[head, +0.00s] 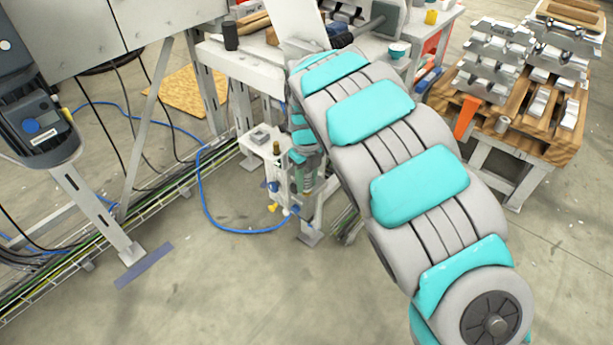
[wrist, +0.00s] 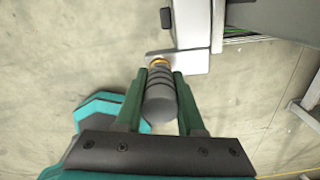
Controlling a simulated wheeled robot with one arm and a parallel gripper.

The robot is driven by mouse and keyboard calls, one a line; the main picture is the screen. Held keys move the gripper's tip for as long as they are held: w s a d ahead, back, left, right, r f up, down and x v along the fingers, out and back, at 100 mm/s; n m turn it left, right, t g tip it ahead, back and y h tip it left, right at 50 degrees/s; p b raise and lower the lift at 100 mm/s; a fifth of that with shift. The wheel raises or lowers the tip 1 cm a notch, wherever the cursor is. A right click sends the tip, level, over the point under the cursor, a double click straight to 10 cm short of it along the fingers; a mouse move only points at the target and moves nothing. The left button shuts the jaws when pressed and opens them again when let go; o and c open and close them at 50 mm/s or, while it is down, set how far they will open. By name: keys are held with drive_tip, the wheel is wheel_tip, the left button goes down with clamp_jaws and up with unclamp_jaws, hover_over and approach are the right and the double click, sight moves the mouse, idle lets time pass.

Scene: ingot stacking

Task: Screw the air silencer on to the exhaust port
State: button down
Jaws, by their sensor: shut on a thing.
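The air silencer (wrist: 160,98) is a grey ribbed cylinder in the middle of the wrist view, with a brass-coloured end at its far side. My gripper (wrist: 160,85) has its two green fingers closed on either side of it. The brass end meets the edge of a pale grey block (wrist: 187,62); the exhaust port itself is hidden there, and I cannot tell whether the threads are engaged. In the head view my gripper (head: 306,182) is beside the small white valve unit (head: 272,160), partly covered by my arm.
A blue hose (head: 207,205) loops on the floor by the valve unit. A workbench (head: 245,65) stands behind it, with a black cup (head: 230,36) on its edge. A wooden pallet (head: 530,138) with metal ingots stands at right. The front floor is clear.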

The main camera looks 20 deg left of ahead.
drive_tip(key=shift+m, duration=1)
drive_tip(key=shift+w+m, duration=0.1)
drive_tip(key=shift+m, duration=1)
drive_tip(key=shift+c, duration=2.2)
unclamp_jaws()
